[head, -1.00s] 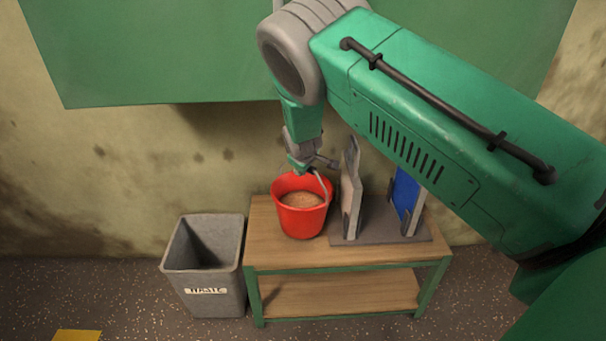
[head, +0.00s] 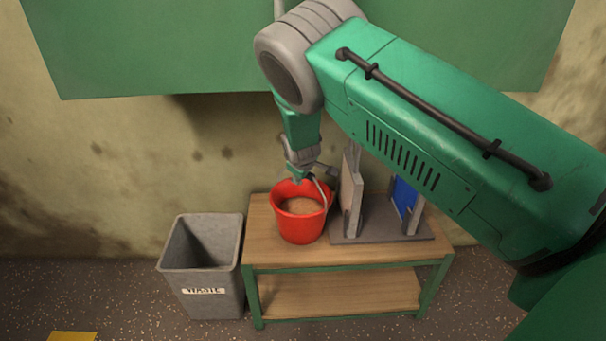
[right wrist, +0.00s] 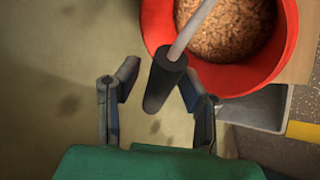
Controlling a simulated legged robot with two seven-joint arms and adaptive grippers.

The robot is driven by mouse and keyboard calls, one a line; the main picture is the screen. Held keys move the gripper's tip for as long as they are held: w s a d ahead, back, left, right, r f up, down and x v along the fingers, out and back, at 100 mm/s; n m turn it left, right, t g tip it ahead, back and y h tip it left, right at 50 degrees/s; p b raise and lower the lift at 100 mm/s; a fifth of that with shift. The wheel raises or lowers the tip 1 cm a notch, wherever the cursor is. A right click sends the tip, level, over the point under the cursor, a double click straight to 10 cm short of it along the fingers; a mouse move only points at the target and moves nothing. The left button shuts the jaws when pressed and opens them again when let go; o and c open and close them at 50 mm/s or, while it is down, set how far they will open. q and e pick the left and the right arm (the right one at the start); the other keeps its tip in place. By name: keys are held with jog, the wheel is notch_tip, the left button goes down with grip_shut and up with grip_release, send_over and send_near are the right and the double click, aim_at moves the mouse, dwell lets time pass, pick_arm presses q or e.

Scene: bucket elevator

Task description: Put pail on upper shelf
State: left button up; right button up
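The red pail (head: 300,229) stands upright at the left of a wooden table's top (head: 375,251), filled with brown grains. Its wire handle is raised and has a black grip (right wrist: 163,84). My right gripper (head: 298,177) is above the pail's back rim. In the right wrist view its fingers (right wrist: 157,80) are apart on either side of the black grip, which lies nearer the right finger; I cannot tell whether they touch. The pail (right wrist: 268,75) is at the upper right there. A lower shelf (head: 335,293) is bare. My left gripper is out of view.
A grey waste bin (head: 216,282) stands left of the table. On the table, right of the pail, a dark rack (head: 385,233) holds upright panels, one blue (head: 405,195). A large green panel (head: 160,50) juts above. The table's front right is clear.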

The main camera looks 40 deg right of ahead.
jog(key=p+v, duration=0.3)
jog(key=v, duration=0.9)
jog(key=s+a+f+m+g+y, duration=0.1)
jog(key=s+a+f+g, duration=0.2)
jog(key=s+f, duration=1.35)
jog(key=s+a+f+m+g+y, duration=0.1)
jog(key=s+a, duration=0.3)
jog(key=s, duration=0.7)
jog(key=s+a+f+m+g+y, duration=0.1)
jog(key=s+a, duration=0.3)
jog(key=s, duration=0.8)
jog(key=shift+s+a+f+y, duration=0.15)
jog(key=shift+s+f+y, duration=0.1)
jog(key=shift+f+y, duration=0.4)
jog(key=shift+r, duration=0.15)
notch_tip(320, 180, up, 3)
jog(key=p, duration=0.4)
jog(key=shift+w+r, duration=0.1)
jog(key=shift+r, duration=0.1)
